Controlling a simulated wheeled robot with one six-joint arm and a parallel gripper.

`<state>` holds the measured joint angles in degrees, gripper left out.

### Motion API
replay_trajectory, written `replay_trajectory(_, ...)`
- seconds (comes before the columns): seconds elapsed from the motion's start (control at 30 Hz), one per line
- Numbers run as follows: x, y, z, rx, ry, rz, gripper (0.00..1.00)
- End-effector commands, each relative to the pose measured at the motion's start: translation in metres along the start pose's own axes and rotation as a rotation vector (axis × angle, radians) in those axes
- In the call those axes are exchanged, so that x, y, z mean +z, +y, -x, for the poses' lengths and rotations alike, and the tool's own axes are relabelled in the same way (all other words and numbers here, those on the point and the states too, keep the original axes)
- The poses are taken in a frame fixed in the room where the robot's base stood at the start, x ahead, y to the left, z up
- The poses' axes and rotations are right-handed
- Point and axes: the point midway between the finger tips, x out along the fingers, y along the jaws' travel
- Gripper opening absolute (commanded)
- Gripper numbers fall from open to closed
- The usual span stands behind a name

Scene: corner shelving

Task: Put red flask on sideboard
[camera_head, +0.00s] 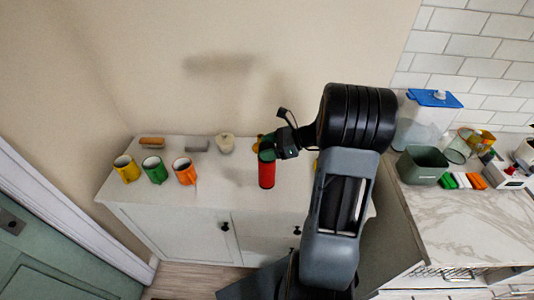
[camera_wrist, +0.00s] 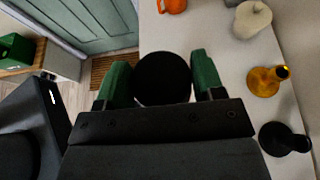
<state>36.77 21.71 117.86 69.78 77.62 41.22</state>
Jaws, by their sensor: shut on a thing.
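The red flask (camera_head: 267,174) is upright over the white sideboard (camera_head: 225,195). Its base shows against the sideboard top; I cannot tell whether it touches. My gripper (camera_head: 268,153) is shut on the flask near its top. In the wrist view, the flask's black round cap (camera_wrist: 162,79) sits between the green fingers of my gripper (camera_wrist: 161,85). The flask's red body is hidden below the cap there. The pale sideboard top also shows in the wrist view (camera_wrist: 222,58).
Yellow (camera_head: 126,169), green (camera_head: 154,170) and orange (camera_head: 185,172) mugs stand at the sideboard's left. A cream gourd-shaped object (camera_head: 225,143) stands behind. Yellow (camera_wrist: 265,82) and black (camera_wrist: 284,139) objects stand right of my gripper in the wrist view. A marble counter (camera_head: 450,215) is at right.

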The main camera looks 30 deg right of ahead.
Motion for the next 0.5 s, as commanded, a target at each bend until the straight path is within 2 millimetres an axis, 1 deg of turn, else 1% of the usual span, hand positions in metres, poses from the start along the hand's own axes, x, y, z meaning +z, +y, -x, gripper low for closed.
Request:
replay_trajectory(0.13,-0.006,-0.007,-0.006,0.001,0.0,-0.001,0.1)
replay_trajectory(0.33,-0.028,-0.006,-0.014,-0.001,-0.001,-0.003,0.1)
replay_trajectory(0.5,-0.034,-0.006,-0.017,-0.001,0.0,0.001,0.1)
